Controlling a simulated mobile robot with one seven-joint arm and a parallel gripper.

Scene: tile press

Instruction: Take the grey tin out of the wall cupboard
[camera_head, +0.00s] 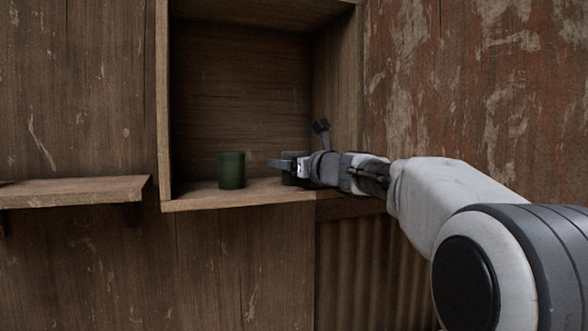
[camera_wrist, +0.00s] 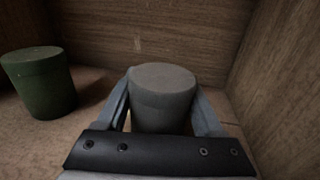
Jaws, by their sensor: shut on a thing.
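The grey tin (camera_wrist: 162,95) stands upright between the two fingers of my gripper (camera_wrist: 163,108) in the wrist view, with a finger against each side. In the head view my gripper (camera_head: 283,164) reaches into the wall cupboard (camera_head: 240,90) from the right, low over its floor. There the grey tin (camera_head: 293,171) is mostly hidden behind the fingers. The cupboard is open at the front. I cannot tell whether the tin is touching the cupboard floor.
A green tin (camera_head: 231,171) stands on the cupboard floor left of my gripper; it also shows in the wrist view (camera_wrist: 39,82). The cupboard's right wall (camera_head: 338,90) is close to my gripper. An empty shelf (camera_head: 75,191) is on the wall at the left.

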